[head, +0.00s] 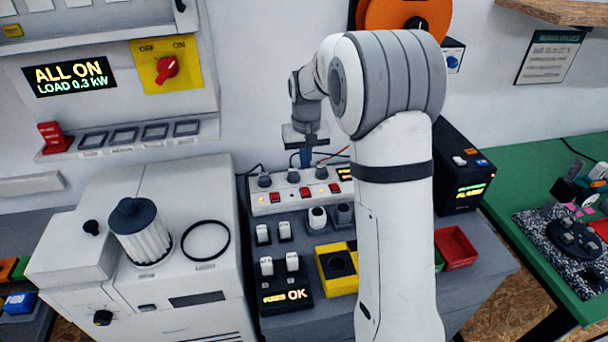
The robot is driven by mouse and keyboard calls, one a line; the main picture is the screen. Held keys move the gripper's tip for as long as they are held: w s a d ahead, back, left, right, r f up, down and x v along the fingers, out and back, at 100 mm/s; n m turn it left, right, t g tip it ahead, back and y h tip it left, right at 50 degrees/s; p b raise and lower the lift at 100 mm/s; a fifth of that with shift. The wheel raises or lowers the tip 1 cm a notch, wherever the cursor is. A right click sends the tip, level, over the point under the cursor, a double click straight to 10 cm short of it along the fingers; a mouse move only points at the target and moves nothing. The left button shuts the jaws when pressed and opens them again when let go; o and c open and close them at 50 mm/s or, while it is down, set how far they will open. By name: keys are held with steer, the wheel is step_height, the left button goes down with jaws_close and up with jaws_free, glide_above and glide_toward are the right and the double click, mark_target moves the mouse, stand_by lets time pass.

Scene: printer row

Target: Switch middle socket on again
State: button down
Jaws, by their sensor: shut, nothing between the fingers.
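A white power strip (300,206) lies at the back of the grey bench, with three dark plugs along its rear side and red switches along its front. The middle plug (293,175) sits behind the middle red switch (304,192). Small lights glow beside the switches, and a small lit display sits at the strip's right end. I cannot tell how the middle switch is set. My gripper (306,158) points down, shut and empty, above the rear of the strip near its middle. My arm hides part of the bench to the right.
A wall panel (69,76) reads "ALL ON, LOAD 0.3 kW"; a red rotary switch (167,68) is beside it. A white machine (190,255) is left.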

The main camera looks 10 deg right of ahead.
steer(key=shift+s+r, duration=0.15)
steer(key=shift+r, duration=0.85)
steer(key=shift+s+r, duration=0.15)
steer(key=shift+r, duration=0.8)
